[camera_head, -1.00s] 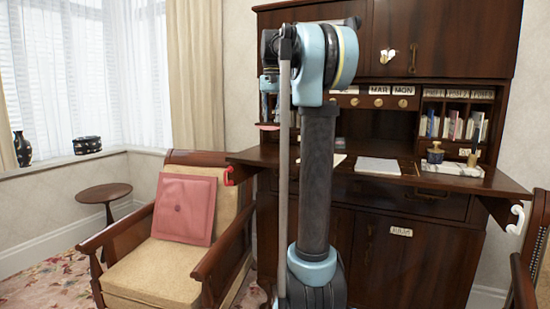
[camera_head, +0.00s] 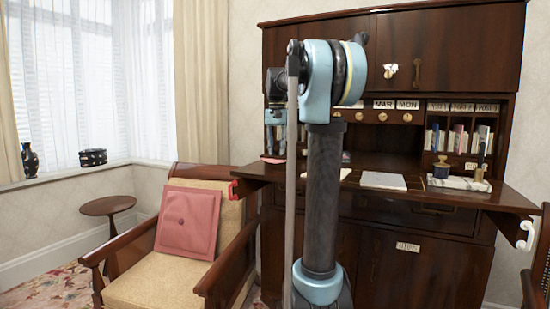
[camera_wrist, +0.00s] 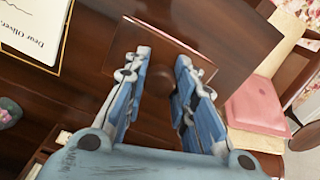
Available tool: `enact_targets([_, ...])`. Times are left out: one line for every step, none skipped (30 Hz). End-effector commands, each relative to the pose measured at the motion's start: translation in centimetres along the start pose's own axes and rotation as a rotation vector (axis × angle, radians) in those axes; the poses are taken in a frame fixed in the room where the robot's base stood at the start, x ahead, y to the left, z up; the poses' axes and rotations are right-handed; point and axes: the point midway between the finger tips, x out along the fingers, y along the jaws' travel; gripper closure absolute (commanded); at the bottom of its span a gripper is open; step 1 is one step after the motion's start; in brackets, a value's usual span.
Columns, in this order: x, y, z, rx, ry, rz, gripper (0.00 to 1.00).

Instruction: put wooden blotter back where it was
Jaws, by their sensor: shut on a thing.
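The wooden blotter has a dark brown knob (camera_wrist: 159,80) and a flat wooden base (camera_wrist: 190,52) with a pinkish edge. My gripper (camera_wrist: 163,60) is shut on the knob in the wrist view, with a blue finger on each side. In the head view my gripper (camera_head: 276,150) points down at the left part of the desk, and the blotter (camera_head: 272,160) shows as a thin pink strip under it. The blotter is at or just above the desk top (camera_head: 455,193); I cannot tell if it touches. My arm hides part of the desk.
A letter (camera_wrist: 38,28) lies on the desk beside the blotter. A white paper pad (camera_head: 383,181) and a marble stand (camera_head: 460,183) with an inkwell (camera_head: 441,168) are farther right. An armchair with a pink cushion (camera_head: 187,218) stands left of the desk.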

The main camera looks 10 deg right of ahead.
Motion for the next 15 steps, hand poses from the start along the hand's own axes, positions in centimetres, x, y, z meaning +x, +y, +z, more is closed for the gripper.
enact_targets([0.8, 0.0, 0.0, 0.0, 0.0, 0.0, 1.0])
enact_targets([1.2, 0.0, 0.0, 0.0, 0.0, 0.0, 1.0])
enact_targets([1.8, 0.0, 0.0, 0.0, 0.0, 0.0, 1.0])
enact_targets([2.1, 0.0, 0.0, 0.0, 0.0, 0.0, 1.0])
enact_targets([2.4, 0.0, 0.0, 0.0, 0.0, 0.0, 1.0])
enact_targets([2.7, 0.0, 0.0, 0.0, 0.0, 0.0, 1.0])
enact_targets([2.8, 0.0, 0.0, 0.0, 0.0, 0.0, 1.0])
enact_targets([2.8, 0.0, 0.0, 0.0, 0.0, 0.0, 1.0])
enact_targets([2.8, 0.0, 0.0, 0.0, 0.0, 0.0, 1.0])
enact_targets([2.8, 0.0, 0.0, 0.0, 0.0, 0.0, 1.0])
enact_targets([2.8, 0.0, 0.0, 0.0, 0.0, 0.0, 1.0])
enact_targets([2.8, 0.0, 0.0, 0.0, 0.0, 0.0, 1.0])
enact_targets([2.8, 0.0, 0.0, 0.0, 0.0, 0.0, 1.0])
enact_targets([2.8, 0.0, 0.0, 0.0, 0.0, 0.0, 1.0])
enact_targets([2.9, 0.0, 0.0, 0.0, 0.0, 0.0, 1.0])
